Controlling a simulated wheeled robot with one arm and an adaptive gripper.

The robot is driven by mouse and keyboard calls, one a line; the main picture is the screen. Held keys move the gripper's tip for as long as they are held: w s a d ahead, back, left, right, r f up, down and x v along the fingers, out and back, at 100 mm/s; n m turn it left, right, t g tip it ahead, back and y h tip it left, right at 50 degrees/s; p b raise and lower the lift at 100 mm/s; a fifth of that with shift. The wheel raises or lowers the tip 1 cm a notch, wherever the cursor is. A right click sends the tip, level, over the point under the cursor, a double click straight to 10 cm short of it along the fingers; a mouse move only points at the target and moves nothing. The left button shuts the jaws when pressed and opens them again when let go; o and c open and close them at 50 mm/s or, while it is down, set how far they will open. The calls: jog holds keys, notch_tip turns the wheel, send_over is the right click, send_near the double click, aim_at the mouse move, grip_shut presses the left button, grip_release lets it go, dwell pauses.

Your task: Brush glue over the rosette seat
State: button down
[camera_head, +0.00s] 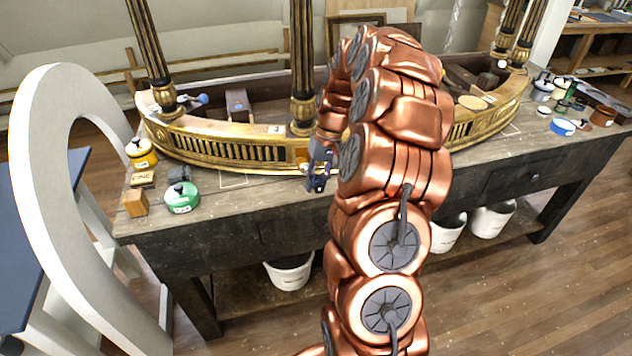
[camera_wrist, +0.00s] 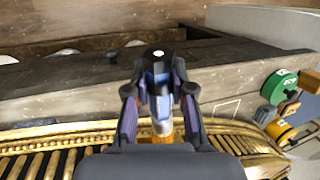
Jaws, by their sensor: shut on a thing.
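The gilt console (camera_head: 215,143) has a curved, fluted front rail, which also crosses the bottom of the wrist view (camera_wrist: 75,145). My gripper (camera_head: 319,178) is at the front of this rail, near its middle. No glue is clearly visible there.
A green pot (camera_head: 182,197), a yellow pot (camera_head: 142,153) and a wooden block (camera_head: 135,203) stand at the bench's left end. Black-and-gold columns (camera_head: 302,60) rise from the console.

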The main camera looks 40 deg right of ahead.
jog(key=shift+w+d, duration=0.4)
jog(key=shift+w, duration=0.15)
dwell(0.4)
jog(key=shift+s+d+f+b, duration=0.1)
jog(key=shift+s+d+b, duration=0.55)
jog(key=shift+b, duration=0.25)
jog(key=shift+w, duration=0.15)
jog(key=shift+w+a, duration=0.55)
jog(key=shift+a, duration=0.05)
jog(key=shift+b, duration=0.4)
